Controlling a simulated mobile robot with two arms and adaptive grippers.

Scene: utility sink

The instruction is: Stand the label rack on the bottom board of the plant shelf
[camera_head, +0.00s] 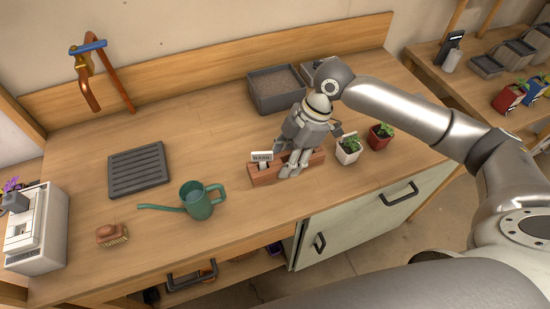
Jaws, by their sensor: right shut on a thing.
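The label rack (262,177) is a reddish-brown wooden block on the wooden worktop, right of the watering can. A white label (262,157) with dark lettering stands up at its left end. My right gripper (292,166) comes down over the rack from behind and is shut on it, hiding part of its middle. The rack looks level, on or very close to the worktop. A wooden stand (440,75) with pots is at the far right; I cannot tell whether this is the plant shelf. My left gripper is out of view.
A white potted plant (347,152) and a red one (379,138) stand close right of the rack. A green watering can (197,204), brush (111,235), slatted grey tray (138,170) and white box (35,235) are left. A soil tray (275,91) is behind.

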